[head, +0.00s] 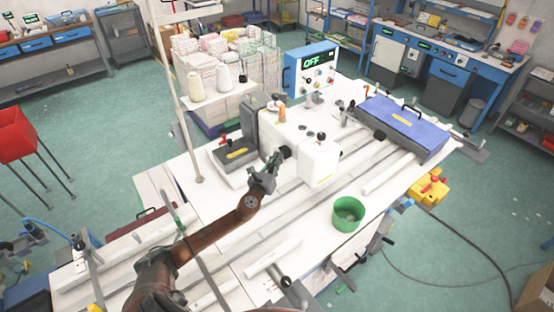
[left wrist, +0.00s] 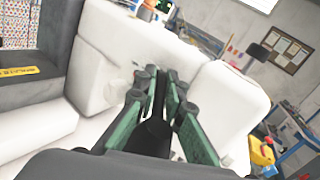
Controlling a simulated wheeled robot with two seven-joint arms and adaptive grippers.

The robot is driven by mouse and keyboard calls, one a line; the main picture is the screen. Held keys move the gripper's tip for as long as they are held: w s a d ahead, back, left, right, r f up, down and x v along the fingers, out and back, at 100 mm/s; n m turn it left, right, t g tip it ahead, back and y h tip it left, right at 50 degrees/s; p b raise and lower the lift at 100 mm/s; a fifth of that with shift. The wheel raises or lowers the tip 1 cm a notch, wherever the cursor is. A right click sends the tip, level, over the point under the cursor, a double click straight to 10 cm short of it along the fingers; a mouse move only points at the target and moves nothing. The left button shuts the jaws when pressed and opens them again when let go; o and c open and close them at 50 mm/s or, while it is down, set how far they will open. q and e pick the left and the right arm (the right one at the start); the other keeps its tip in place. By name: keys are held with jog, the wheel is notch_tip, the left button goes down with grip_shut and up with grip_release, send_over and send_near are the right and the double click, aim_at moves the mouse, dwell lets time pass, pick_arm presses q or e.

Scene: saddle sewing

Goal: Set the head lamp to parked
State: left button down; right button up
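The sewing machine has a grey and white body (head: 262,122) and a white head (head: 319,163) with a dark knob on top. A small black part (head: 285,152), possibly the head lamp, sits at the head's left side. My left gripper (head: 272,165) is right beside this part, and I cannot tell if they touch. In the left wrist view, the gripper's green fingers (left wrist: 162,76) are close together with a narrow gap. A dark bar shows between them, and I cannot tell whether it is held. White machine surfaces lie beyond the fingertips. My right gripper is not seen.
A blue control box (head: 310,70) reading OFF stands behind the machine. A green bin (head: 348,214) is at the front of the table, a blue case (head: 403,122) at the right. Thread cones (head: 224,78) stand behind left. A thin upright pole (head: 180,110) rises left of the machine.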

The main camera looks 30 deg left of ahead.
pick_arm(q)
jog(key=shift+d+f, duration=0.1)
jog(key=shift+d, duration=0.05)
dwell(0.5)
jog(key=w+d+n+g+y, duration=0.3)
jog(key=d+n+g+y, duration=0.2)
jog(key=n+g+y, duration=0.3)
jog(key=shift+w+f+n+y+b, duration=0.3)
jog(key=shift+n+y, duration=0.6)
jog(key=shift+y, duration=1.4)
jog(key=shift+r, duration=0.15)
jog(key=c, duration=2)
grip_release()
jog(key=shift+r, duration=0.15)
